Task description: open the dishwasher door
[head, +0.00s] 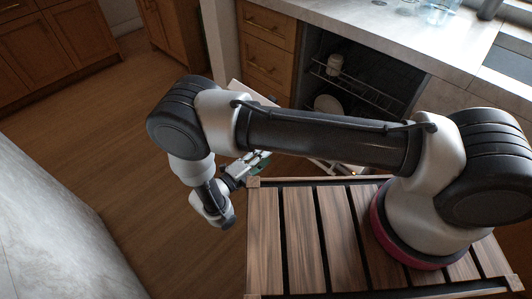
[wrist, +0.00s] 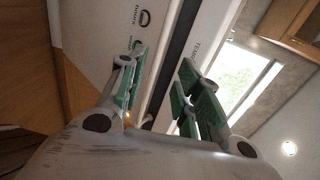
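The dishwasher (head: 375,62) is under the counter, and its dark interior shows with a rack, a white cup and a pale plate. Its white door (head: 234,88) is tipped outward from the opening, largely hidden behind my arm. How far down it is I cannot tell exactly. My gripper (head: 258,162) is in front of the dishwasher, low beside the door. In the wrist view my gripper (wrist: 165,95) has its green-padded fingers apart, with the white door panel (wrist: 95,30), its printed lettering and a dark strip behind and between them. Contact with the door is unclear.
Wooden drawers (head: 267,38) stand left of the dishwasher, under a pale countertop (head: 375,20). A marble-like surface (head: 45,235) fills the lower left. Wooden floor (head: 120,130) is clear between it and the cabinets. Glasses (head: 440,12) stand near the sink.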

